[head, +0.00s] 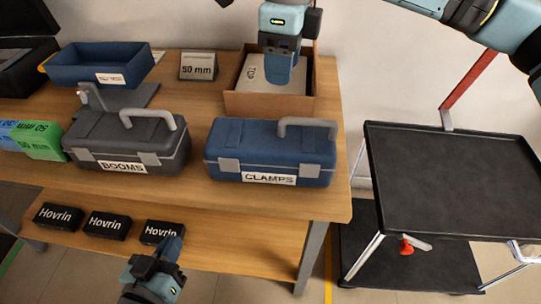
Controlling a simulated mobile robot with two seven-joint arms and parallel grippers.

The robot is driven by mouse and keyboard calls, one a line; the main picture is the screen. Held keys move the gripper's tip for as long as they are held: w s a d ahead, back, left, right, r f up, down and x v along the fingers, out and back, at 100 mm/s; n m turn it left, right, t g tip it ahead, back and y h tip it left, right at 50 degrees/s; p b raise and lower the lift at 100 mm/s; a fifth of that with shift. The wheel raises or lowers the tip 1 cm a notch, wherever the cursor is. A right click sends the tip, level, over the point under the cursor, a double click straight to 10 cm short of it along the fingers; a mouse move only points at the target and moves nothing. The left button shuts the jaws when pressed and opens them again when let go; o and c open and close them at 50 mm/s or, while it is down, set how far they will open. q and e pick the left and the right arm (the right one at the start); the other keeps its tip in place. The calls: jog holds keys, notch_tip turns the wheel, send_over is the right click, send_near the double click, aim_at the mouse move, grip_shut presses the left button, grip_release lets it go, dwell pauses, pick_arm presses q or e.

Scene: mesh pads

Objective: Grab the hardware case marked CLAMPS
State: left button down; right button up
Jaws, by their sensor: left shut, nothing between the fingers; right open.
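The blue hardware case labelled CLAMPS (265,150) stands closed on the wooden table, near its front right edge. Its grey handle (308,123) is raised at the top right, and two grey latches show on its front. My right gripper (280,78) is open and points down above the cardboard box, behind the case in the picture and apart from it. My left gripper (172,250) is shut and empty at the bottom, in front of the lower shelf. A dark grey case labelled BOOMS (128,145) stands left of the blue case.
A cardboard box (240,103) and a 50 mm card (198,66) are behind. A blue bin (98,65) and green boxes (40,141) are left. Several black Hovrin boxes (107,225) lie on the lower shelf. A black cart (455,180) stands right, across a floor gap.

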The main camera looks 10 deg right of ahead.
jog(key=b, duration=0.2)
send_over(282, 125)
jog(key=shift+h, duration=0.3)
jog(key=f, duration=0.7)
jog(key=shift+w+d+f, duration=0.25)
jog(key=shift+w+f, duration=0.05)
jog(key=shift+w, duration=0.1)
notch_tip(282, 125, down, 6)
jog(key=shift+w+a+r+b, duration=0.1)
jog(key=shift+a+r+b, duration=0.1)
jog(key=shift+b, duration=0.6)
jog(key=shift+f+t, duration=0.1)
jog(key=shift+t, duration=0.2)
grip_shut()
pick_arm(q)
notch_tip(282, 125, up, 6)
jog(key=d+t+h, duration=0.2)
jog(key=shift+d+t+h, duration=0.15)
jog(key=shift+t+h, duration=0.15)
jog(key=shift+t, duration=0.1)
jog(key=shift+w+r, duration=0.2)
jog(key=shift+r, duration=0.05)
